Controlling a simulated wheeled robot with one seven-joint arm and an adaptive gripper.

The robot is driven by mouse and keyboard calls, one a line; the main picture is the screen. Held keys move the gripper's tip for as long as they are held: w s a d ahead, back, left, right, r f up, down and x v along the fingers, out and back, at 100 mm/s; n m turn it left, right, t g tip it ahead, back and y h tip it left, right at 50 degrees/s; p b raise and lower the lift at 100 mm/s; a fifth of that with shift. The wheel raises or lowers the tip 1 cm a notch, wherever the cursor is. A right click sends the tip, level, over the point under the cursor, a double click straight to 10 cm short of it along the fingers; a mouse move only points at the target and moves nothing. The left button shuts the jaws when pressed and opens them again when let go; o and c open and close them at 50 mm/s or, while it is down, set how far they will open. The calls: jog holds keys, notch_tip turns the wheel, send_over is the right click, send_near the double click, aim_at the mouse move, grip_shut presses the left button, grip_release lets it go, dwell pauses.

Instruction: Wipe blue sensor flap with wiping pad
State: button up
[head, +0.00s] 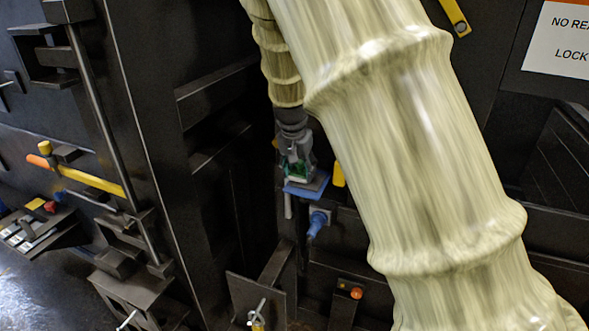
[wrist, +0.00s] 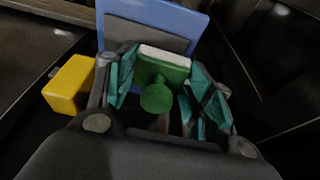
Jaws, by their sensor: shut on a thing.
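My gripper (head: 297,168) is shut on the wiping pad, deep inside the dark machine at the middle of the head view. The wiping pad (wrist: 165,70) has a green body with a round green knob and a pale layer along its far edge. The knob sits between the teal fingertips in the wrist view. The blue sensor flap (wrist: 185,18) is a flat plate just beyond the pad, with a grey area on its face. In the head view the flap (head: 307,187) shows just below my gripper. I cannot tell whether pad and flap touch.
A yellow block (wrist: 69,84) stands left of my gripper in the wrist view. In the head view a blue plug-like part (head: 317,224) sits below the flap. Dark walls and ledges (head: 215,92) close in on the left. My arm hides much of the right.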

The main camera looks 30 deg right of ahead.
aim_at(321, 183)
jog(key=shift+s+d, duration=1.1)
jog(key=shift+s, duration=0.2)
jog(key=shift+s+d, duration=1.05)
jog(key=shift+s, duration=0.2)
jog(key=shift+w+r, duration=0.1)
jog(key=shift+r, duration=2.9)
jog(key=shift+r, duration=0.1)
jog(key=shift+r, duration=1.4)
